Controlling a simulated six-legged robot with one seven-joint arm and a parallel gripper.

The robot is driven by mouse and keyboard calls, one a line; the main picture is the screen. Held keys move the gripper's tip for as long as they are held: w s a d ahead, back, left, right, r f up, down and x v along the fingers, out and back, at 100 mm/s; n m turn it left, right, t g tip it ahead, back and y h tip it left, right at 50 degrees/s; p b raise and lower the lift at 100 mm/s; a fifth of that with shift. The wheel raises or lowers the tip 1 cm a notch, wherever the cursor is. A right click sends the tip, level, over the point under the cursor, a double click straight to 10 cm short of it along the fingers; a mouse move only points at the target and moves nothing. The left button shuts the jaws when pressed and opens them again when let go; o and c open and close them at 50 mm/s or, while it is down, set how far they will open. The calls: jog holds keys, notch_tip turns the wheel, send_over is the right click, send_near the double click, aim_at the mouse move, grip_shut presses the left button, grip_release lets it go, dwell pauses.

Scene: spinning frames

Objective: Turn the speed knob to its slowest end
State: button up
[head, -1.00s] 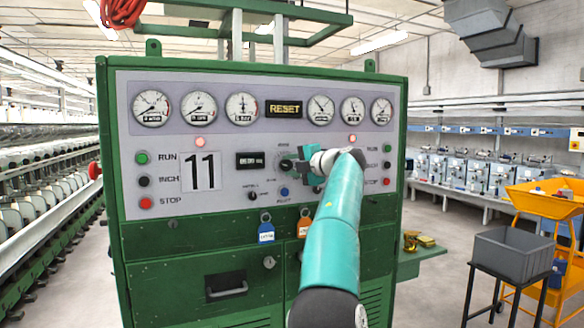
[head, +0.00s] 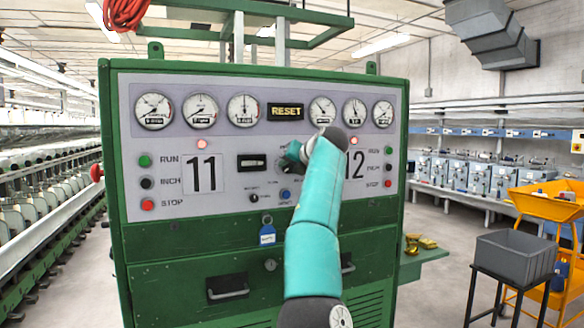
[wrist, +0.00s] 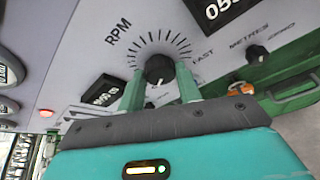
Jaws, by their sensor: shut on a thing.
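The speed knob (wrist: 159,69) is black and round, in the middle of a ring of tick marks on the grey panel, with RPM printed beside the ring. FAST is printed to the right of the ring in the wrist view; a slow label cannot be made out. My gripper (wrist: 160,86) has one green finger on each side of the knob and is shut on it. In the head view my gripper (head: 291,154) is against the middle of the panel (head: 225,140), and it and my arm hide most of the knob.
A smaller black METRES knob (wrist: 257,54) and a blue button (head: 285,195) sit close by. Gauges (head: 243,109) line the top of the panel. A blue tag (head: 267,235) hangs below. A grey bin (head: 515,256) stands on the right.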

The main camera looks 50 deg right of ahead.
jog(key=shift+n+g+h, duration=0.3)
jog(key=shift+n, duration=0.4)
jog(key=o, duration=1)
jog(key=shift+w, duration=0.1)
jog(key=shift+c, duration=0.2)
jog(key=shift+a, duration=0.1)
jog(key=v, duration=1.4)
jog(key=shift+w, duration=0.1)
